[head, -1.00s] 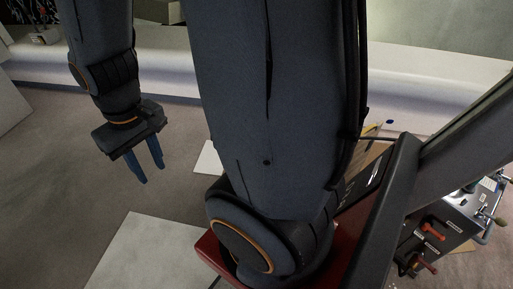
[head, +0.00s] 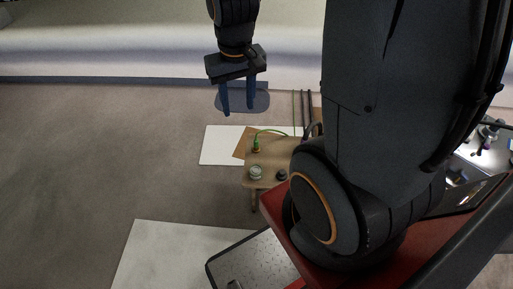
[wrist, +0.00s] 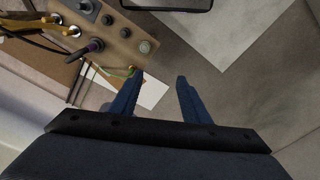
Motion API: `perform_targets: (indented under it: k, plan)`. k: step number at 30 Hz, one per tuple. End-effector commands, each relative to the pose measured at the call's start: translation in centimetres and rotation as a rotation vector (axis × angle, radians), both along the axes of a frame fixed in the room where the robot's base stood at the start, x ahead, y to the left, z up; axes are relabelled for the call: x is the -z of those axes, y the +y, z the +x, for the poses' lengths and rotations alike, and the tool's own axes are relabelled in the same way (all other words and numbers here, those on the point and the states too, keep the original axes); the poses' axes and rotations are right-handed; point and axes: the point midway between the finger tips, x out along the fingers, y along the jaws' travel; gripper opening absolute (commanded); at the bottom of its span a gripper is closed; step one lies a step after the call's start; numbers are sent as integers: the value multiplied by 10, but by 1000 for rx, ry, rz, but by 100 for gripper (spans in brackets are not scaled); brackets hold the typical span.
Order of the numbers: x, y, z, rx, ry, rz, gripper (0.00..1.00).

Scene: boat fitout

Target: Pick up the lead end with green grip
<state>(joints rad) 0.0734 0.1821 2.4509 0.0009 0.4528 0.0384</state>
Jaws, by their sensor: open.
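The lead end with green grip (head: 257,146) stands near the left end of a small wooden table (head: 256,183), with a green lead curving away to the right. In the wrist view the green lead end (wrist: 131,71) shows beside the left fingertip, which partly hides it. My gripper (head: 237,109) is open and empty, with its two blue fingers pointing down. It shows up and to the left of the green grip in the head view.
Round knobs (head: 255,172) sit on the wooden table. A purple-gripped lead end (wrist: 95,46) and yellow-gripped ones (wrist: 74,31) show in the wrist view. A white sheet (head: 218,146) lies on the floor. Open carpet is at left.

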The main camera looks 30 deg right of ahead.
Motion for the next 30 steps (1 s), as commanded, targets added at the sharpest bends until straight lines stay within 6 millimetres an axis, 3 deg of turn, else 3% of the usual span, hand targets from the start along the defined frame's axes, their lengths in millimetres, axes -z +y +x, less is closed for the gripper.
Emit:
perform_targets:
  k: [1,12,21,25,30]
  plan:
    - [31,-9,15,31,7,2,43]
    - [179,-67,97,231,29,8,43]
    - [307,-117,148,384,46,14,43]
    - [349,-135,161,434,51,15,43]
    - [379,-148,169,473,53,16,43]
